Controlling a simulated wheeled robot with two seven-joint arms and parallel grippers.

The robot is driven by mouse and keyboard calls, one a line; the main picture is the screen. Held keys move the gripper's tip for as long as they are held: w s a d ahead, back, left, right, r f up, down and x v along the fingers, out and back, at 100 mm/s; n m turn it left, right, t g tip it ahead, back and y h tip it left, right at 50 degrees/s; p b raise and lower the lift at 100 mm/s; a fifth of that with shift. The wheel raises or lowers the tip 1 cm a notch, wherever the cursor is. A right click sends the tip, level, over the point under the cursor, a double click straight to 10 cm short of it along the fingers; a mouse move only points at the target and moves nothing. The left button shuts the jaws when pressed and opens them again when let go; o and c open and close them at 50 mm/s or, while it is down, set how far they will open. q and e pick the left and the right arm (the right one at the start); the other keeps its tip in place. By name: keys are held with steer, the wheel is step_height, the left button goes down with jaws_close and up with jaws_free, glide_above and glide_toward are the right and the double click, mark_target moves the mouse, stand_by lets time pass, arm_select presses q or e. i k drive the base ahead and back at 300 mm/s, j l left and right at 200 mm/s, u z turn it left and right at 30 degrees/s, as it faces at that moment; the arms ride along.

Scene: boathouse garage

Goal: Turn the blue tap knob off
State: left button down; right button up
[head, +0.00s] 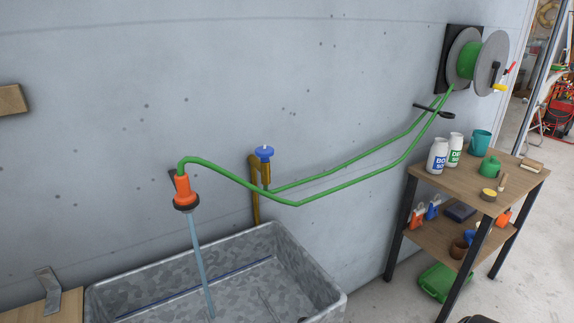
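The blue tap knob (264,152) sits on top of a brass tap (266,175) against the grey wall, above the back right of the metal trough. A green hose (330,196) runs from the tap area to a wall reel, and another stretch leads to an orange nozzle (182,191). A stream of water (200,260) falls from the nozzle into the galvanised trough (318,272). Neither of my grippers is in the head view.
A wooden shelf table (448,173) with bottles, a teal cup and a green pot stands at the right. The hose reel (470,60) hangs on the wall above it. A green crate (437,282) is on the floor. A wooden surface (45,308) lies left of the trough.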

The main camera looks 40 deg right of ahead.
mark_target(264, 152)
steer(key=z, duration=1.05)
